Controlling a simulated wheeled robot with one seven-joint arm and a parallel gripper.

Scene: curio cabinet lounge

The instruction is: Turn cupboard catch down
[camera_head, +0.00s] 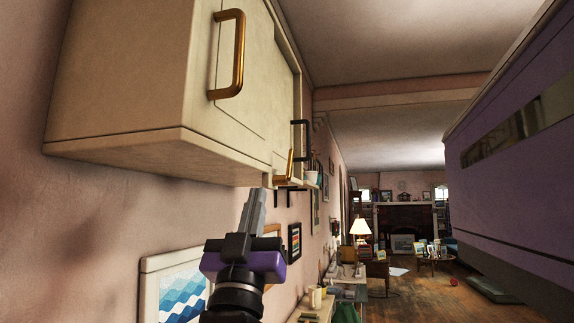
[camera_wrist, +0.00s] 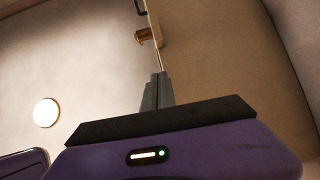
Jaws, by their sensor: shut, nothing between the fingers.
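The cream cupboard (camera_head: 120,85) hangs on the pink wall at the upper left of the head view. The brass catch (camera_head: 285,168) sits at the lower far corner of its front, with its arm slanting upward. In the wrist view the brass catch (camera_wrist: 145,35) is beyond my fingertips, near the cupboard's edge. My gripper (camera_head: 257,193) is shut and empty, pointing up just below the cupboard's underside. It is apart from the catch, to its left in the head view. In the wrist view my gripper (camera_wrist: 158,76) shows its fingers together.
A large brass handle (camera_head: 229,55) and a black handle (camera_head: 301,142) stick out from the cupboard front. A purple cabinet (camera_head: 515,190) closes in the right side. A framed wave picture (camera_head: 175,290) is on the wall below. The floor between is open.

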